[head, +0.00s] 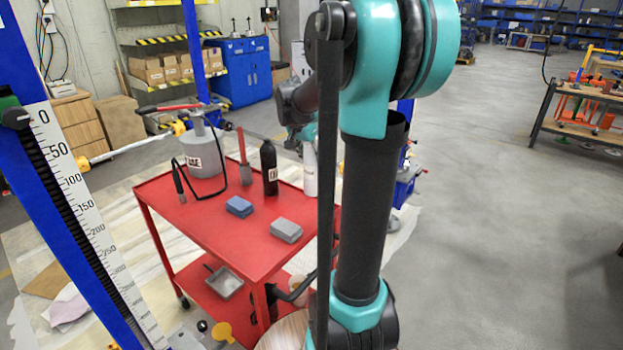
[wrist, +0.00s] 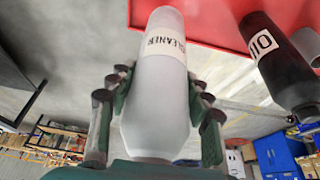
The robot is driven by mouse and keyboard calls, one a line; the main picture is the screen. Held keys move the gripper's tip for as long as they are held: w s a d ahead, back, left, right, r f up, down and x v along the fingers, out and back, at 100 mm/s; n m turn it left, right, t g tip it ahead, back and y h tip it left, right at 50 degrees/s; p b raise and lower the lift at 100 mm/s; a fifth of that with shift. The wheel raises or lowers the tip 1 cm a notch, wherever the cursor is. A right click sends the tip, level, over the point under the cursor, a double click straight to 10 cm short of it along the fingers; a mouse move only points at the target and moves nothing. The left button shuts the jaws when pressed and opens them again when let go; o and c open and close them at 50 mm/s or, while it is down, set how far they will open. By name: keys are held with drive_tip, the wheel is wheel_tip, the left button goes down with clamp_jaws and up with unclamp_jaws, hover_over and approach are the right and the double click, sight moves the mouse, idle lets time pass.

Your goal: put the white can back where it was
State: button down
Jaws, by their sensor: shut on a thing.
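The white can (wrist: 158,105) has a label reading CLEANER and stands between the fingers of my gripper (wrist: 160,82), which is shut on it. In the head view the white can (head: 310,172) is upright at the right edge of the red cart's top (head: 205,232), partly hidden by my arm. In the wrist view its far end overlaps the red cart top. I cannot tell whether its base touches the cart. My gripper is mostly hidden behind my arm in the head view.
A black oil bottle (head: 269,168) stands just left of the can. A blue block (head: 239,206) and a grey block (head: 286,230) lie nearer the front. A grey jug (head: 203,155) and a red-handled tool (head: 243,160) stand further left.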

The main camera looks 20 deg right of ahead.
sight(307, 163)
drive_tip(key=shift+f, duration=3.55)
drive_tip(key=c, duration=0.7)
unclamp_jaws()
drive_tip(key=shift+f, duration=0.1)
drive_tip(key=v, duration=1.1)
drive_tip(key=shift+s+a+r, duration=0.1)
drive_tip(key=shift+r, duration=0.2)
drive_tip(key=shift+s+a, duration=0.1)
drive_tip(key=shift+s, duration=0.05)
drive_tip(key=s+a+f+n+t+y, duration=0.1)
drive_tip(key=s+a+f+n, duration=0.2)
drive_tip(key=s+f, duration=0.6)
drive_tip(key=s+a+f+n+y, duration=0.2)
drive_tip(key=s+a+f+n, duration=0.1)
drive_tip(key=s+f+n, duration=0.5)
drive_tip(key=s+f, duration=0.2)
drive_tip(key=s, duration=0.2)
drive_tip(key=shift+a+f+t+y, duration=0.25)
drive_tip(key=shift+a+t+y, duration=0.05)
drive_tip(key=shift+a+t, duration=0.1)
